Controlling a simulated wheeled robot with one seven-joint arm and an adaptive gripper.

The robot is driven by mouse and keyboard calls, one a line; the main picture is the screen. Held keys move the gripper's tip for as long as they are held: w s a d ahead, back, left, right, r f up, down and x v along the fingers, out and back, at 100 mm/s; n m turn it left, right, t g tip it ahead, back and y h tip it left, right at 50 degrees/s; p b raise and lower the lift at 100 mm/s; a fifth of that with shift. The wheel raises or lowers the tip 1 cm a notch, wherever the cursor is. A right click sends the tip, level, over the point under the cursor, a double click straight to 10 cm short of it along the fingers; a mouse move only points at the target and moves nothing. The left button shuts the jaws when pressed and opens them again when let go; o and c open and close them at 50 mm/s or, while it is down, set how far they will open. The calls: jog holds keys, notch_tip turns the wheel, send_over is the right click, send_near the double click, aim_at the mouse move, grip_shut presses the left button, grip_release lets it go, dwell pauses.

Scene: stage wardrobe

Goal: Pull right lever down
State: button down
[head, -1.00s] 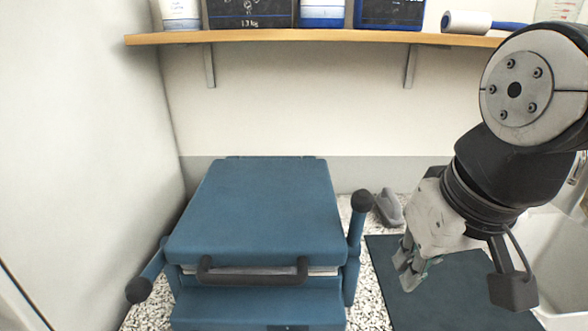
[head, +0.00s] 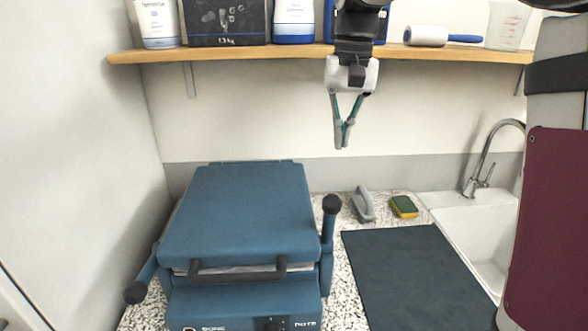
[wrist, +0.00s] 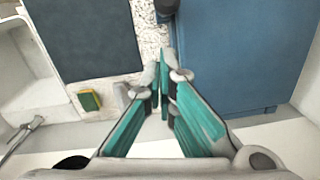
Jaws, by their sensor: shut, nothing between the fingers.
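A blue heat-press-like machine (head: 240,215) with a flat lid and a dark front handle (head: 238,271) stands on the counter. Its right lever (head: 328,245) stands upright with a black round knob (head: 331,204). Its left lever (head: 145,277) leans down and outward. My gripper (head: 342,146) points down, shut and empty, above and behind the right lever, apart from it. In the wrist view, the fingertips (wrist: 162,60) meet above the counter beside the machine (wrist: 235,60). A dark knob (wrist: 166,6), apparently the right lever's, shows at the top edge there.
A shelf (head: 420,52) with containers and a lint roller (head: 427,36) runs along the back wall, close to my arm. A dark mat (head: 405,275), a grey tool (head: 363,204), a sponge (head: 404,206) and a sink (head: 470,240) lie right of the machine.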

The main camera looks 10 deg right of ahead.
jog(key=w, duration=0.3)
jog(key=shift+w+d+f+g+p, duration=0.1)
jog(key=shift+d+f+g+p, duration=0.2)
jog(key=shift+d+g, duration=0.1)
jog(key=shift+f, duration=0.1)
jog(key=p, duration=0.4)
send_near(329, 225)
jog(key=shift+w+d+f, duration=0.3)
jog(key=shift+w+f, duration=0.3)
jog(key=shift+f, duration=0.1)
jog(key=shift+w+d+f, duration=0.3)
jog(key=shift+w+f, duration=0.35)
jog(key=shift+f, duration=0.05)
jog(key=shift+w+d+f, duration=0.3)
jog(key=shift+w+f, duration=0.3)
jog(key=shift+f, duration=0.1)
jog(key=shift+b, duration=0.3)
